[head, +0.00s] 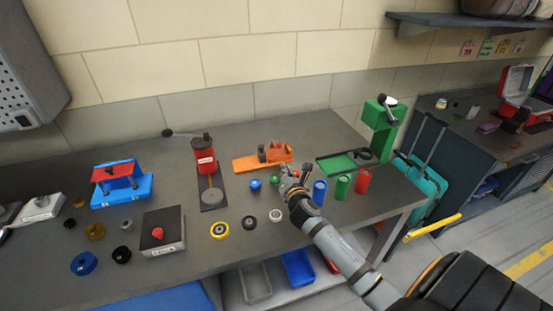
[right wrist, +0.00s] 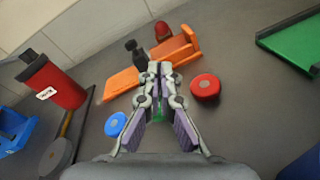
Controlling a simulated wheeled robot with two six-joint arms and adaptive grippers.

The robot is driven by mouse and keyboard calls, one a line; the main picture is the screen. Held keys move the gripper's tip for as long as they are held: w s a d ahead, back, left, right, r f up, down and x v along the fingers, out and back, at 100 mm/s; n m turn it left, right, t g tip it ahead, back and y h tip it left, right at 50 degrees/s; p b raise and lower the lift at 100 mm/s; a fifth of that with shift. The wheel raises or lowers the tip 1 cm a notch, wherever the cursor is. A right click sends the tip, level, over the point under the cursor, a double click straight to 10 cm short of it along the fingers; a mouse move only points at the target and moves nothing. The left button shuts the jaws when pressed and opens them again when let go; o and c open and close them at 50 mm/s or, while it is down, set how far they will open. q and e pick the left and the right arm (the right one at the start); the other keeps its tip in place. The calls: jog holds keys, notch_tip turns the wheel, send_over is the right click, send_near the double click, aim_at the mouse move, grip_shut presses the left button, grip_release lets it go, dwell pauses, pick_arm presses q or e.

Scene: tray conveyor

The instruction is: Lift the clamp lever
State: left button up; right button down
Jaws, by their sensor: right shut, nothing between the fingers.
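The orange clamp (head: 243,164) lies on the grey workbench near the wall. It has a block and a dark upright part with a knob, which looks like its lever (right wrist: 135,50). The orange body (right wrist: 122,83) also shows in the right wrist view, with a red round part (right wrist: 162,30) behind it. My right gripper (head: 289,174) is shut and empty. It is just in front and to the right of the clamp in the head view. In the right wrist view, its fingertips (right wrist: 160,68) overlap the orange edge; I cannot tell whether they touch it. My left gripper is out of view.
A red press (head: 205,158) stands left of the clamp, and a green fixture (head: 337,163) stands right. Blue (head: 319,192), green (head: 342,187) and red (head: 363,181) cylinders stand right of my gripper. A red cap (right wrist: 205,87) and blue cap (right wrist: 116,125) lie close by.

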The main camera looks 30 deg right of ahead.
jog(key=shift+w+f, duration=0.2)
jog(key=shift+f, duration=0.2)
jog(key=shift+w+d+f, duration=0.1)
jog(key=shift+w, duration=0.15)
jog(key=x, duration=0.8)
jog(key=shift+w+d, duration=0.15)
jog(key=shift+w, duration=0.15)
jog(key=shift+w+d+f, duration=0.1)
jog(key=shift+w+d, duration=0.05)
jog(key=shift+w, duration=0.3)
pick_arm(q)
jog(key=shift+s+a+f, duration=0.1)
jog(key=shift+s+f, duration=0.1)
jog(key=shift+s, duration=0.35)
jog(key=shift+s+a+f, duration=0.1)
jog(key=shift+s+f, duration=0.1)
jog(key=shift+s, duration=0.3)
